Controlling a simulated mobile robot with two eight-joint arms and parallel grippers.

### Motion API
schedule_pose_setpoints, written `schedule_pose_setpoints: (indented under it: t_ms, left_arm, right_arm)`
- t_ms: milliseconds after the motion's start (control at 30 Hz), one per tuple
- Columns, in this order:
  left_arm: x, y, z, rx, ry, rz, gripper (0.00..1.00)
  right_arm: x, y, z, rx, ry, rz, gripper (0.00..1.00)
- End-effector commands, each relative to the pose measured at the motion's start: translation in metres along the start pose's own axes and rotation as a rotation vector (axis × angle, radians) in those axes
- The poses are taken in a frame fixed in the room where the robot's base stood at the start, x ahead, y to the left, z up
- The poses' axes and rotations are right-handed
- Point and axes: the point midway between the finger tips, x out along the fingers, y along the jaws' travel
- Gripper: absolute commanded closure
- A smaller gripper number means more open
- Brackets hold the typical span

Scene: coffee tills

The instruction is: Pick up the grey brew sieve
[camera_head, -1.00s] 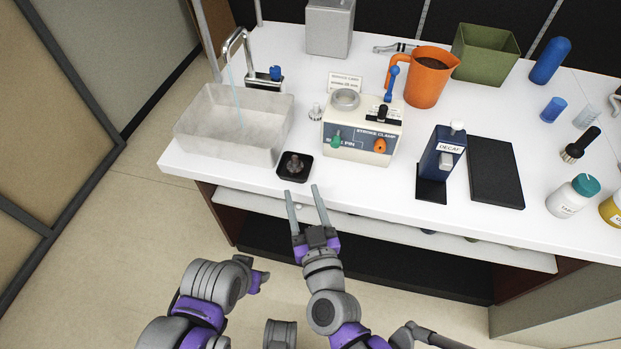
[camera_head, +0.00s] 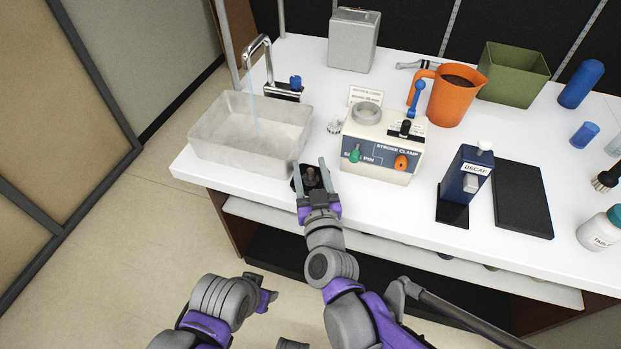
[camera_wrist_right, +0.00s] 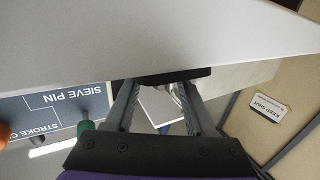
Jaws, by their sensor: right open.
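A small dark grey knobbed piece (camera_head: 311,177), which looks like the brew sieve, sits on a square black pad at the front edge of the white counter, right of the sink. My right gripper (camera_head: 311,177) is open, its two fingers reaching over the pad on either side of the piece. I cannot tell whether they touch it. The wrist view shows the spread fingers (camera_wrist_right: 160,105) and the pad's dark edge (camera_wrist_right: 175,76) between them; the piece is not clear there. My left arm is folded low in the head view; its gripper (camera_head: 264,298) shows only in part, fingers not clear.
A cream stroke clamp box (camera_head: 381,150) with a ring on top stands close right of the right gripper. The grey sink (camera_head: 205,146) with running tap is close left. A decaf dispenser (camera_head: 463,176), black mat (camera_head: 522,200) and orange jug (camera_head: 455,101) stand farther right.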

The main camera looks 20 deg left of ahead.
Motion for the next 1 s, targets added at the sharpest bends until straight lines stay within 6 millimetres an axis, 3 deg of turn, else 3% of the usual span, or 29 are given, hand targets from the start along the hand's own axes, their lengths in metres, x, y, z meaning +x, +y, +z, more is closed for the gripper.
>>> schedule_pose_setpoints:
  t_ms: [100,400,833,1000]
  left_arm:
    - [-0.001,0.0,0.0,0.0,0.0,0.0,0.5]
    - [0.0,0.0,0.0,0.0,0.0,0.0,0.5]
    - [-0.001,0.0,0.0,0.0,0.0,0.0,0.5]
    - [-0.014,0.0,-0.004,0.0,0.004,0.0,0.5]
  right_arm:
    - [-0.001,0.0,0.0,0.0,0.0,0.0,0.45]
    - [-0.001,0.0,0.0,0.0,0.0,0.0,0.99]
    - [-0.001,0.0,-0.002,0.0,0.0,0.0,1.0]
    - [-0.002,0.0,-0.024,0.0,0.001,0.0,1.0]
